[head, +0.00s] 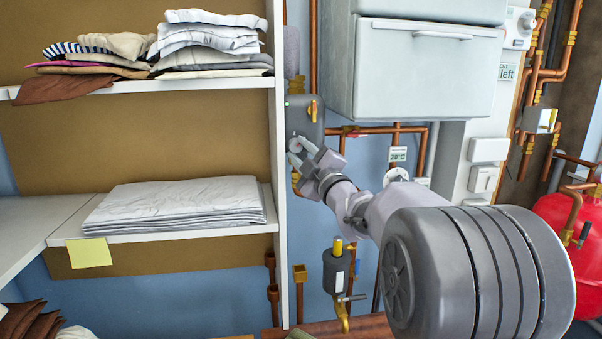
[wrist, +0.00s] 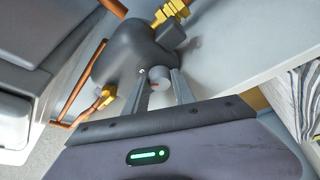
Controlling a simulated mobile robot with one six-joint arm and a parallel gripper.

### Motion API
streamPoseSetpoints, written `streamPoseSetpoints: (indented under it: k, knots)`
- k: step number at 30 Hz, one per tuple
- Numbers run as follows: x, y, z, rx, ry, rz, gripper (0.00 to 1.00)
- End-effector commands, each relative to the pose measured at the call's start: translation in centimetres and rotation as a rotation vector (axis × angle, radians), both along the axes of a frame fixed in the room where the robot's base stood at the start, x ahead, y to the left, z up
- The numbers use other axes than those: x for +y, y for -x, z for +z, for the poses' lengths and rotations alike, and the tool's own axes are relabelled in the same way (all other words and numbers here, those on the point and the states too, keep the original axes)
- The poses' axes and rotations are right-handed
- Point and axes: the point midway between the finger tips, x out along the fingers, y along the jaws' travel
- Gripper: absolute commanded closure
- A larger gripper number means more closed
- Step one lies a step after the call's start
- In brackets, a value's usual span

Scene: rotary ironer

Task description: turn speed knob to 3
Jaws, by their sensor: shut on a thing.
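A small round light-grey knob (wrist: 159,77) with a red mark sits on a dark grey housing (wrist: 123,58). No numbers can be read around it. My gripper (wrist: 160,84) has one finger on each side of the knob and is shut on it. In the head view my gripper (head: 299,151) reaches the lower front of the same grey housing (head: 297,112), beside the shelf's edge. The fingers and the small size hide most of the knob there.
A white shelf unit (head: 278,200) with folded linen (head: 175,203) stands close on the left. Copper pipes (head: 396,137) and a large grey cabinet (head: 412,70) are to the right of the housing.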

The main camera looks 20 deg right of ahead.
Motion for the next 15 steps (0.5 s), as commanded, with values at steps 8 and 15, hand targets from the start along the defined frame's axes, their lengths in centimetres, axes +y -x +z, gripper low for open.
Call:
streamPoseSetpoints:
  k: [8, 15]
  knots:
    - [0.18, -0.03, -0.51, -0.03, -0.146, 0.001, 1.0]
    - [0.18, -0.03, -0.23, -0.043, -0.207, 0.0, 1.0]
